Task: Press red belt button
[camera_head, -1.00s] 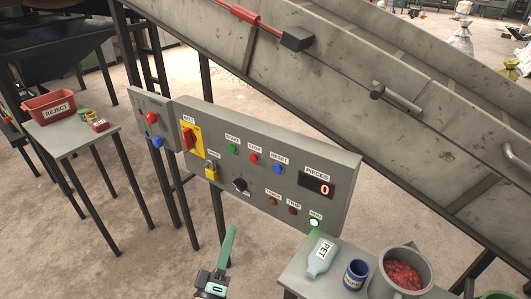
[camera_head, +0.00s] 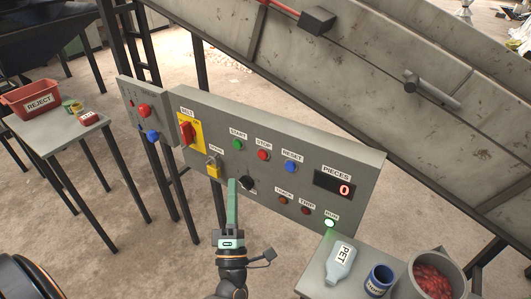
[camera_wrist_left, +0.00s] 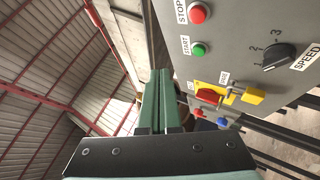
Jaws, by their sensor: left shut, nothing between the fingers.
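The grey control panel (camera_head: 330,215) stands in the middle of the head view. Its left end has a red switch (camera_head: 186,132) on a yellow plate under a label that seems to read BELT; it also shows in the left wrist view (camera_wrist_left: 208,95). A small box to its left carries a red button (camera_head: 144,110) and a blue button (camera_head: 152,135). My left gripper (camera_head: 232,184) is shut and empty, pointing up in front of the panel's lower edge, near the black knob. In the left wrist view its green fingers (camera_wrist_left: 160,82) are together. My right gripper is not in view.
The panel also has a green START button (camera_head: 238,145), red STOP button (camera_head: 264,155), blue RESET button (camera_head: 290,166) and yellow padlock (camera_head: 213,169). A table at lower right holds a bottle (camera_head: 341,263), blue can (camera_head: 378,280) and grey bucket (camera_head: 437,275). A reject bin (camera_head: 32,98) stands left.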

